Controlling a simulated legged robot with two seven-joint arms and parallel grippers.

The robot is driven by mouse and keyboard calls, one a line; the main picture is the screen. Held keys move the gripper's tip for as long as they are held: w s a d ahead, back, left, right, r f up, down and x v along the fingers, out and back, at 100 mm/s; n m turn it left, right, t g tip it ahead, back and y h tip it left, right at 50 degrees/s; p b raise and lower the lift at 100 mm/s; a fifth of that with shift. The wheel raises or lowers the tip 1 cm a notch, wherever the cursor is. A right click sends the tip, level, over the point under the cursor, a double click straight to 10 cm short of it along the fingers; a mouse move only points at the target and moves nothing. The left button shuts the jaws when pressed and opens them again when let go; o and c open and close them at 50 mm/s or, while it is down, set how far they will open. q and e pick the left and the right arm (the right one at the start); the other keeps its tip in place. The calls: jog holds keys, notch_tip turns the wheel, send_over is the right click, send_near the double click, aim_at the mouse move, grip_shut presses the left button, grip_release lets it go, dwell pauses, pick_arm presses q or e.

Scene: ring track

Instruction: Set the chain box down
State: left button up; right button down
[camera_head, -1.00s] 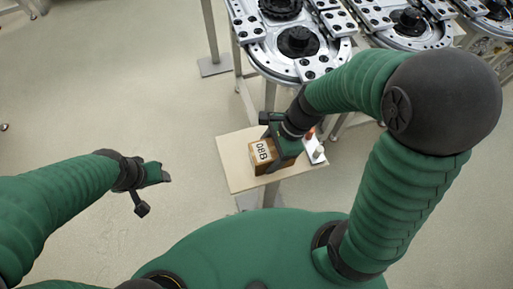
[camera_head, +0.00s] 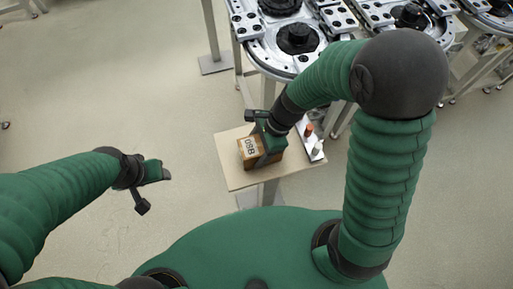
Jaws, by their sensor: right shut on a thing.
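The chain box (camera_head: 247,147) is a small brown box with a white label reading 08B. It is over the small pale wooden table (camera_head: 238,181); whether it touches the top I cannot tell. My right gripper (camera_head: 266,143) reaches down from above and is shut on the box, hiding part of its top and right side. My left gripper (camera_head: 158,188) hangs over the floor at the left, apart from the box. It holds nothing that I can see, and its finger gap does not show clearly.
A metal plate with a red knob (camera_head: 308,129) and a pale knob lies at the table's right side. The ring track (camera_head: 297,42) with silver plates and black hubs stands behind. The floor (camera_head: 110,90) at the left is clear.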

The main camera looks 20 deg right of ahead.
jog(key=c, duration=0.6)
grip_release()
jog(key=shift+o, duration=1.4)
jog(key=shift+a, duration=0.1)
jog(key=shift+r, duration=0.2)
jog(key=p+v, duration=0.2)
jog(key=v, duration=0.9)
jog(key=shift+p, duration=0.4)
jog(key=shift+d+r, duration=0.25)
jog(key=shift+r, duration=0.15)
